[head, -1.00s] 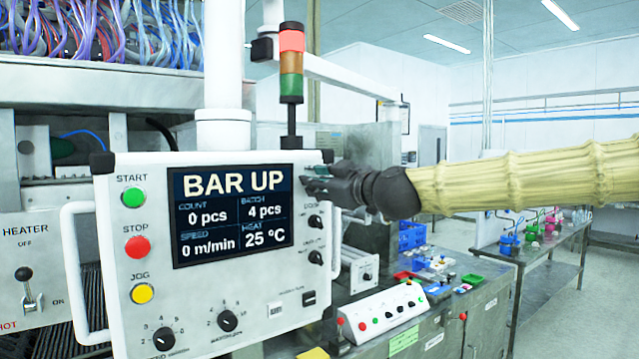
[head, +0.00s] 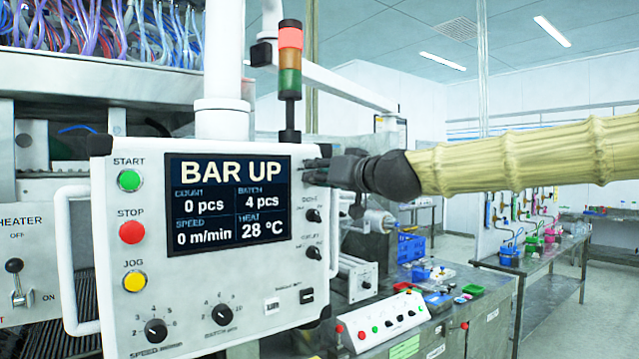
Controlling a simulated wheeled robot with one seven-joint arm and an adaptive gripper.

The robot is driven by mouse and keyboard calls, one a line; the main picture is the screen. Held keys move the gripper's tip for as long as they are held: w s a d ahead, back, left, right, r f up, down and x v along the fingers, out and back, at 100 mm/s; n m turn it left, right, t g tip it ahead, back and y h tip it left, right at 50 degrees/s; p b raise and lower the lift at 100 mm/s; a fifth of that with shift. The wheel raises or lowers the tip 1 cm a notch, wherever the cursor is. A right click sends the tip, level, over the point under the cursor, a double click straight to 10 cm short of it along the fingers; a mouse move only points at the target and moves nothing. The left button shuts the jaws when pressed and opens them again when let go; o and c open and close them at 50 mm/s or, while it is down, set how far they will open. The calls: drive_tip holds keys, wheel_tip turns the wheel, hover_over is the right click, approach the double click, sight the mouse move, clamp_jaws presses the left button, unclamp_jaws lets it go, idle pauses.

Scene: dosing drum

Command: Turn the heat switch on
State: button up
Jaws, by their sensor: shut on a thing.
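The white control panel (head: 145,320) fills the left and middle of the head view. Its screen (head: 230,204) reads BAR UP, 0 pcs, batch 4 pcs, 0 m/min and heat 28 °C. My dark gripper (head: 318,172) comes from the right and is shut at the panel's upper right edge, beside the screen. What it holds looks to be the heat switch, but the fingers hide it and any label. A separate heater lever (head: 15,275), marked OFF and ON, stands at the far left with its black knob up.
Below my gripper are two black knobs (head: 313,215). START, STOP and JOG buttons (head: 131,231) line the panel's left side, with two dials along the bottom. A signal tower (head: 289,60) rises behind. A bench with a small button box (head: 385,320) is at the lower right.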

drive_tip(key=shift+w+d+m+b, duration=0.15)
drive_tip(key=shift+m+b, duration=0.4)
drive_tip(key=shift+m, duration=0.85)
drive_tip(key=o, duration=0.9)
drive_tip(key=shift+c, duration=0.2)
drive_tip(key=v, duration=1.2)
drive_tip(key=shift+d, duration=0.1)
